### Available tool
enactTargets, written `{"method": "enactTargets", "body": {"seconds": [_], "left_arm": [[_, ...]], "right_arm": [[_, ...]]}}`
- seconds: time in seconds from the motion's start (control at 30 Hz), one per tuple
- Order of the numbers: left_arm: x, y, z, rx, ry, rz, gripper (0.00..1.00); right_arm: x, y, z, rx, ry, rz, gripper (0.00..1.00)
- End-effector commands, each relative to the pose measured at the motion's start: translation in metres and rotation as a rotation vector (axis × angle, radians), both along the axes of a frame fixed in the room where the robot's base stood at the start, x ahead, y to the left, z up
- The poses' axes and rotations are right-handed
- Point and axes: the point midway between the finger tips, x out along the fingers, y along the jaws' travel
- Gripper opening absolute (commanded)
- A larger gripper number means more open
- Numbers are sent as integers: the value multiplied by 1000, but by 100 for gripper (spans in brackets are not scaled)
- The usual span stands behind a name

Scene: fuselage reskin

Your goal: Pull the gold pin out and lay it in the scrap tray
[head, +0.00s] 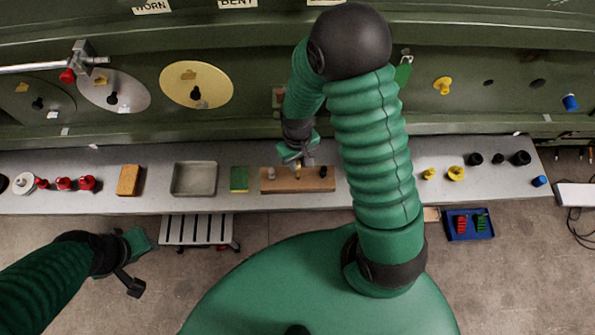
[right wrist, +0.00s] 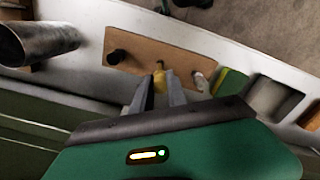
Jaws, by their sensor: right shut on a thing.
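The gold pin (right wrist: 160,82) is between the fingers of my right gripper (right wrist: 158,88), which is shut on it. In the head view the gold pin (head: 298,173) is at the middle of a wooden block (head: 312,185), below my right gripper (head: 298,163). I cannot tell how deep the pin sits. A white pin (head: 271,172) and a black pin (head: 323,171) stand on either side. The grey scrap tray (head: 194,193) lies left on the bench and looks empty. My left gripper (head: 138,264) is at the lower left, away from the bench; its fingers are unclear.
A green block (head: 239,179) lies between the tray and the wooden block. A tan sponge-like block (head: 129,181) is left of the tray. Yellow and black parts stand on the bench (head: 400,160) at right. The green fuselage wall (head: 240,125) rises behind it.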

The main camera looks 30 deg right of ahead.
Motion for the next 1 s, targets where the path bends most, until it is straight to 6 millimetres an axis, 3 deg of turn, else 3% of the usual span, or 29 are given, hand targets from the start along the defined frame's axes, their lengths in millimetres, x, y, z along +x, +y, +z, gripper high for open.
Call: {"method": "enactTargets", "body": {"seconds": [0.8,1.0], "left_arm": [[0,0,21,0,0,0,36],[0,0,38,0,0,0,36]], "right_arm": [[0,0,23,0,0,0,0],[0,0,42,0,0,0,0]]}}
